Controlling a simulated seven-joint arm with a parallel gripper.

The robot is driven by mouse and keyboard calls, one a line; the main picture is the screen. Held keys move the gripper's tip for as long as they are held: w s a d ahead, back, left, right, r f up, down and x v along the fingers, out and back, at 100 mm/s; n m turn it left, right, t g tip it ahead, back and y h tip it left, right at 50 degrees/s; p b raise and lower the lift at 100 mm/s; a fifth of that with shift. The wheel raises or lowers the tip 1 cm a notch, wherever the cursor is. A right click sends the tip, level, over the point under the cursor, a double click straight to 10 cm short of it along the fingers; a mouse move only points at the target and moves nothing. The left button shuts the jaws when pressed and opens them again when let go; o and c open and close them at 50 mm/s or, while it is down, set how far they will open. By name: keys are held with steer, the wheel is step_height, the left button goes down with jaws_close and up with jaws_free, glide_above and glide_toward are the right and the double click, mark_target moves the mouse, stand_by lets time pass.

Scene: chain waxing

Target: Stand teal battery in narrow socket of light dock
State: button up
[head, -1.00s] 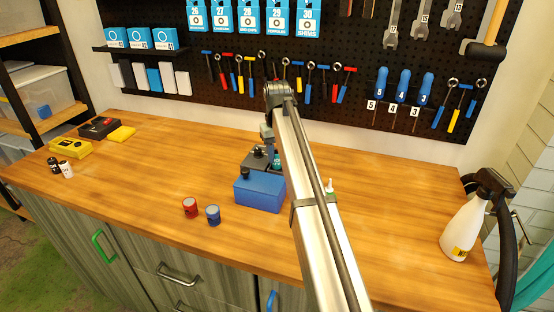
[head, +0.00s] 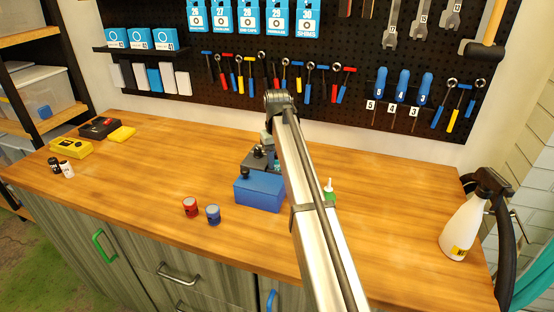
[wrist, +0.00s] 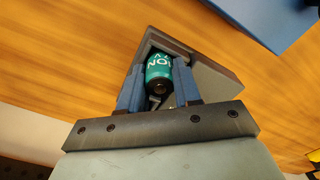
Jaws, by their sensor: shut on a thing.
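The teal battery (wrist: 158,72) with white lettering sits between the two blue fingers of my gripper (wrist: 157,88) in the wrist view. The gripper is shut on it. A grey dock (wrist: 212,72) lies right beyond the battery, whose far end is at a dark recess in it. I cannot tell how deep the battery sits there or whether it touches the bottom. In the head view the dark dock (head: 257,158) stands behind the blue box, and my arm partly hides it and the gripper.
A blue box (head: 259,192) stands just in front of the dock. A green-based bottle (head: 329,192) is right of my arm. A spray bottle (head: 466,228) stands far right; the table between is clear.

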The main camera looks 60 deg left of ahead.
steer(key=o, duration=0.8)
steer(key=shift+d+f, duration=0.2)
steer(key=shift+f, duration=0.45)
steer(key=shift+o, duration=1.4)
steer(key=shift+r, duration=0.15)
step_height(320, 180, up, 13)
steer(key=shift+a, duration=0.2)
steer(key=shift+w+r, duration=0.1)
